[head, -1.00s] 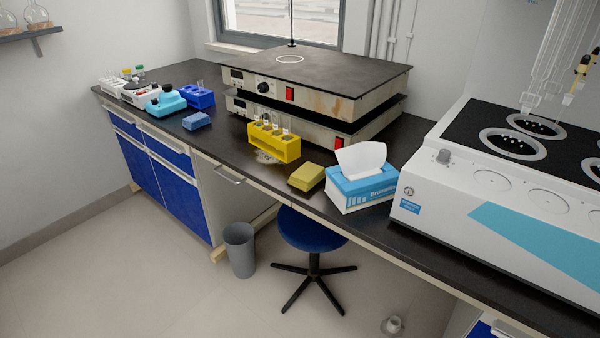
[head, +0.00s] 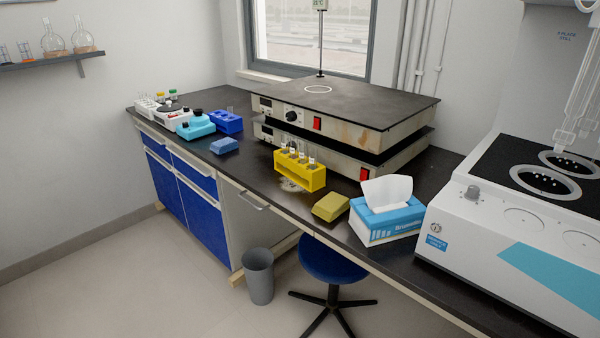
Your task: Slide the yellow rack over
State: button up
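The yellow rack (head: 301,177) stands upright on the black bench top, in front of the stacked hotplates and near the bench's front edge. It holds several glass tubes (head: 297,154). A pale patch (head: 291,186) shows on the bench at its lower left. My gripper is not in view, and nothing touches the rack.
A yellow sponge-like block (head: 331,207) and a tissue box (head: 388,218) lie right of the rack. Hotplates (head: 345,142) stand behind it. A blue block (head: 224,145) and a blue rack (head: 228,122) are to the left. A stool (head: 334,262) and bin (head: 258,277) stand below.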

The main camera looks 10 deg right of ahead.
aim_at(313, 180)
jog(key=i+l, duration=0.15)
jog(key=l, duration=0.2)
jog(key=i+l+u, duration=0.1)
jog(key=l, duration=0.25)
jog(key=i+l, duration=0.15)
jog(key=l, duration=0.2)
jog(key=i+l+u, duration=0.1)
jog(key=l, duration=0.25)
